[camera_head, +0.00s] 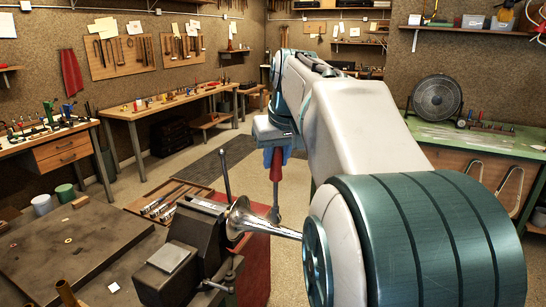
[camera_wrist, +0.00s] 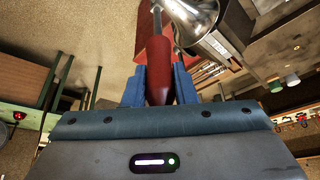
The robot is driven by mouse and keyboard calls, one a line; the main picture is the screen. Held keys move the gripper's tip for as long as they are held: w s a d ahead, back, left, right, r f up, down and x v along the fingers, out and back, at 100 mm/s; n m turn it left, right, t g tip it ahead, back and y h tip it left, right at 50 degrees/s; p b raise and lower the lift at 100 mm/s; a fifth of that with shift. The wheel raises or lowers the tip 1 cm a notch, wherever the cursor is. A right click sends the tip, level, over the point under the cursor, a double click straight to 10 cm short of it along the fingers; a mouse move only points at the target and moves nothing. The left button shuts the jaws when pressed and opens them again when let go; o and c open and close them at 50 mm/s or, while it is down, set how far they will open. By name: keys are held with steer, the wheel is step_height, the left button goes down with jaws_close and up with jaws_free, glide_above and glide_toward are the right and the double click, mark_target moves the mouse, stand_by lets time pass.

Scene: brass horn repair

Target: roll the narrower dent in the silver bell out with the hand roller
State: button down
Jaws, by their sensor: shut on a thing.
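The silver bell (camera_head: 262,226) lies on its side at the dark vise (camera_head: 185,240), its flared mouth toward the vise and its narrow end pointing right. It also shows at the top of the wrist view (camera_wrist: 198,12). I cannot make out any dent on it. My gripper (camera_head: 279,155) is shut on the red handle of the hand roller (camera_head: 275,182), which hangs upright with its metal end down. In the wrist view, the blue fingers (camera_wrist: 160,80) clasp the handle (camera_wrist: 157,55). The roller's tip is close to the bell; I cannot tell if they touch.
The vise stands on a dark bench (camera_head: 75,250). A wooden tray (camera_head: 165,203) of tools lies behind the vise. A dark rod (camera_head: 226,172) stands upright close behind the bell. A red surface (camera_head: 256,275) lies below the bell. Other benches line the walls.

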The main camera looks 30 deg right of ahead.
steer(key=shift+s+d, duration=0.1)
steer(key=shift+s+d+f, duration=0.1)
steer(key=shift+s+d, duration=0.1)
steer(key=shift+s, duration=0.1)
steer(key=shift+w+a, duration=0.1)
steer(key=shift+w+a+f, duration=0.15)
steer(key=shift+w+a, duration=0.1)
steer(key=shift+w, duration=0.05)
steer(key=shift+w+a, duration=0.35)
steer(key=shift+w, duration=0.1)
steer(key=shift+s+d, duration=0.1)
